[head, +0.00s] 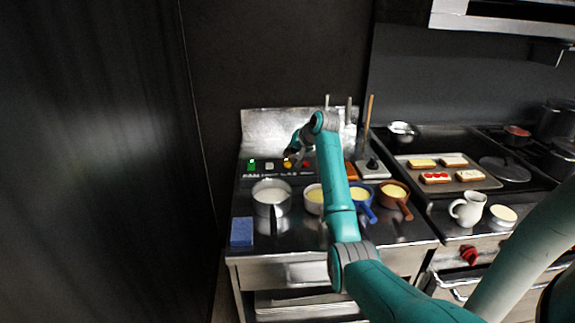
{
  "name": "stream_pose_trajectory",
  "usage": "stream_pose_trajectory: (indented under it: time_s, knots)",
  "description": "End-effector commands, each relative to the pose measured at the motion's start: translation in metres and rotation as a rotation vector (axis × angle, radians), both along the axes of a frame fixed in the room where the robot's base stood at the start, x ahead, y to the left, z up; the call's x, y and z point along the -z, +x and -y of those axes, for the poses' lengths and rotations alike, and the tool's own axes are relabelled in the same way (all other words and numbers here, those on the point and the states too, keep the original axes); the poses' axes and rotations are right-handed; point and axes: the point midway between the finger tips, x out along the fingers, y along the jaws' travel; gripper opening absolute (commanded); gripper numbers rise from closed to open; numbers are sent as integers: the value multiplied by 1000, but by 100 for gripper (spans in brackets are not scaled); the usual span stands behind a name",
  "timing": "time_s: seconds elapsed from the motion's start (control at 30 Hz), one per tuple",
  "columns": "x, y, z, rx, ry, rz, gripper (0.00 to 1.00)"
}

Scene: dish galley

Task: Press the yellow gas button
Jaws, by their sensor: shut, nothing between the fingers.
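The yellow button (288,164) sits on a dark button panel (262,174) at the back of the left counter, between a pale button (269,165) and a red button (307,164). A green button (252,163) is at the panel's left end. My gripper (292,160) is shut and empty, right at the yellow button. It is small and dark here, and partly hides the panel around that button. I cannot tell whether the fingertips touch the button or whether it is pushed in.
A metal pot (271,198), a blue pan (361,200) and a brown pan (394,194) stand in front of the panel. A blue sponge (241,232) lies at the front left. A white jug (467,209) and a tray of toasts (450,184) are to the right.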

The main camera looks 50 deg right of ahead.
Motion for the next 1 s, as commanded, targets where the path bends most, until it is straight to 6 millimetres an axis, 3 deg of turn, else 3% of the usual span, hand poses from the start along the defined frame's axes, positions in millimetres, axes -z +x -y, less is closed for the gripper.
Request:
stream_pose_trajectory:
  time_s: [0.4,1.0]
  knots:
    - [-34,0,0,-1,1,-1,0]
    - [-35,0,0,0,0,-1,0]
